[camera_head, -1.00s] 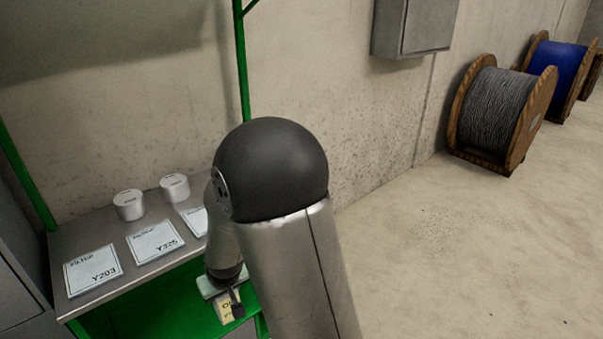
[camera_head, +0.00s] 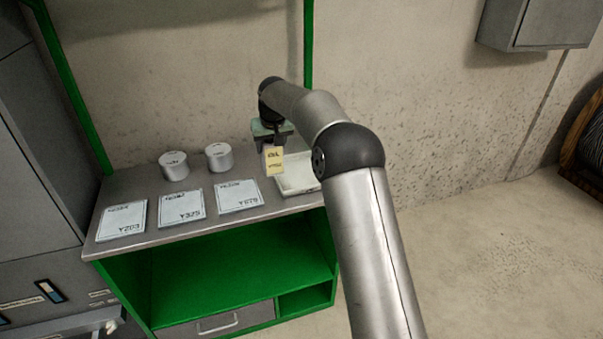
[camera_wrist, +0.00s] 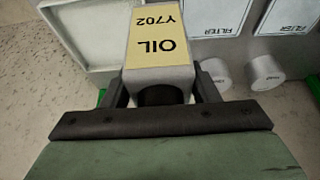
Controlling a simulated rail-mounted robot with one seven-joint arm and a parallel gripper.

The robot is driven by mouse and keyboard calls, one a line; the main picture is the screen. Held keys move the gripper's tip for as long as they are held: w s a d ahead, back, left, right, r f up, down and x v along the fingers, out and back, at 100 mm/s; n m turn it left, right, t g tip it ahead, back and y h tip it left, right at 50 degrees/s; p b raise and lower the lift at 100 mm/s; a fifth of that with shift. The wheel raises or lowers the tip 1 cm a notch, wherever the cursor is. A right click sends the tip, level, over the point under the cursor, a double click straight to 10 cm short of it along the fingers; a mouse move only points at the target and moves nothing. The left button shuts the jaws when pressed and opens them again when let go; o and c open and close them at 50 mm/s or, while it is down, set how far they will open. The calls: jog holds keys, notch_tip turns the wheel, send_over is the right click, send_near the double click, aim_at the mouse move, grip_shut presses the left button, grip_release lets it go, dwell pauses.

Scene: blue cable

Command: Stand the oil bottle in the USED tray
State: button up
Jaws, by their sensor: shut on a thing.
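The oil bottle (camera_head: 275,161) has a yellow label and shows large in the wrist view (camera_wrist: 160,48), where the label reads OIL Y702. My gripper (camera_head: 272,138) is shut on it near its dark cap, with one finger on each side in the wrist view (camera_wrist: 162,82). A white tray with a raised rim (camera_head: 303,188) is at the right end of the bench. In the head view the bottle overlaps the tray's left part; in the wrist view the tray (camera_wrist: 90,30) is left of the bottle. I cannot read a USED mark. The bottle's base is hidden.
Three labelled plates, Y203 (camera_head: 122,220), Y325 (camera_head: 181,206) and Y528 (camera_head: 237,196), lie along the bench front. Two filter cans (camera_head: 173,166) (camera_head: 219,157) stand behind them. A green post (camera_head: 308,50) rises behind the tray. Grey cabinets (camera_head: 40,140) stand at left.

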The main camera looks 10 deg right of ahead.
jog(key=shift+w+r, duration=0.6)
jog(key=shift+r, duration=0.25)
jog(key=w+d+f+p, duration=0.6)
jog(key=d+f, duration=0.5)
jog(key=f, duration=0.2)
jog(key=shift+w+d, duration=0.25)
jog(key=shift+w, duration=0.6)
jog(key=o, duration=1.2)
jog(key=shift+o, duration=0.2)
